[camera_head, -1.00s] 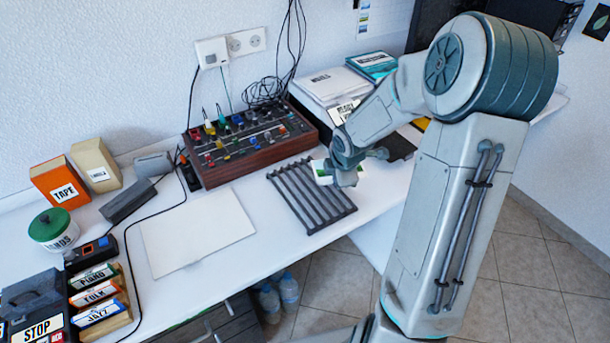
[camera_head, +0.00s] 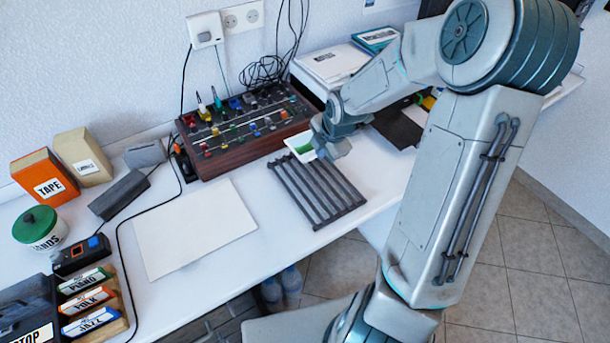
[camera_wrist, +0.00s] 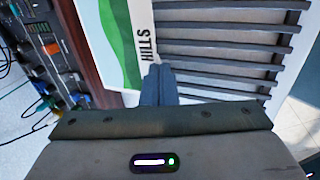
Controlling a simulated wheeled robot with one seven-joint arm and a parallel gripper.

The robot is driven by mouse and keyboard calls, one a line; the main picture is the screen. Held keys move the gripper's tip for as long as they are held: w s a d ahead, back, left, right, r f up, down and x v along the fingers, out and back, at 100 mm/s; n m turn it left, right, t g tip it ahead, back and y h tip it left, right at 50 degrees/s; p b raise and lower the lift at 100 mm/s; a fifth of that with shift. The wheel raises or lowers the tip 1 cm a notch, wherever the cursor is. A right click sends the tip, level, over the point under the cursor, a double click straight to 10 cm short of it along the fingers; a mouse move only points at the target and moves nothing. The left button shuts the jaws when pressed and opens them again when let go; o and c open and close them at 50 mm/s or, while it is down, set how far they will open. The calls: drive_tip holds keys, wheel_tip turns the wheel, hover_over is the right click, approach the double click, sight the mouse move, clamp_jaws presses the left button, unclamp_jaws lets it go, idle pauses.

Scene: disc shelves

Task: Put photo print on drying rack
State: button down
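The photo print (camera_head: 300,143), white-bordered with a green picture, is at my gripper (camera_head: 326,145), by the back end of the drying rack. In the wrist view the print (camera_wrist: 120,35) shows green hills and the word HILLS. My gripper's fingers (camera_wrist: 158,80) are together at the print's lower corner and hold it. The drying rack (camera_head: 318,192) is a dark grey slatted rack lying on the white table. Its slats also show in the wrist view (camera_wrist: 230,50), to the right of the print. My wrist hides part of the print in the head view.
A wooden-sided mixer (camera_head: 245,128) with coloured knobs stands just behind and left of the print. A blank white sheet (camera_head: 195,228) lies left of the rack. A dark flat item (camera_head: 398,128) and white boxes (camera_head: 333,64) are at the back right.

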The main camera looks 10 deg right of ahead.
drive_tip(key=b, duration=0.2)
hover_over(302, 178)
drive_tip(key=s, duration=0.1)
drive_tip(key=f, duration=0.3)
drive_tip(key=shift+s+d, duration=0.1)
drive_tip(key=shift+d, duration=0.15)
wheel_tip(302, 178, down, 4)
drive_tip(key=shift+b, duration=0.65)
drive_tip(key=c, duration=2)
unclamp_jaws()
drive_tip(key=shift+r, duration=0.1)
